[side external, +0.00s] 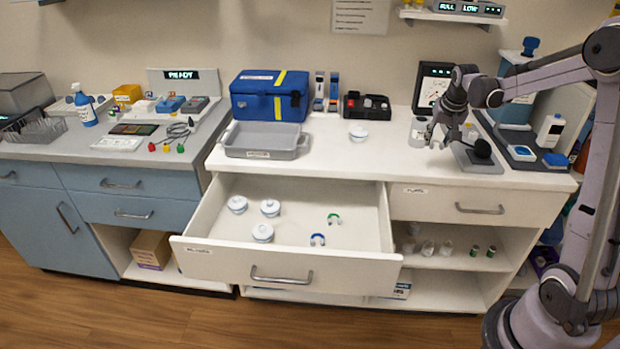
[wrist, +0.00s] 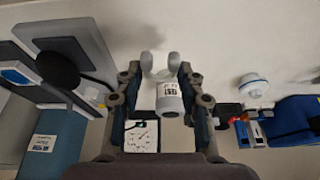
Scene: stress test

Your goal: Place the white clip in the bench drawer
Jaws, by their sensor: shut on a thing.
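My gripper (side external: 436,138) is over the right part of the white worktop, left of the grey balance-like device. In the wrist view my gripper (wrist: 159,76) is shut on the white clip (wrist: 147,63), whose two pale rounded ends show between the fingers. The clip is too small to make out in the side view; I cannot tell if it touches the worktop. The bench drawer (side external: 290,267) is pulled open below the worktop. It holds several white round jars (side external: 269,207), a green clip (side external: 333,218) and a blue clip (side external: 318,239), with free floor between.
A white labelled bottle (wrist: 168,103) stands close to my gripper, toward the tablet (side external: 432,88). The grey device (side external: 478,160) is on the right. A white jar (side external: 358,133), grey tray (side external: 266,141) and blue case (side external: 269,97) stand farther left. The worktop front is clear.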

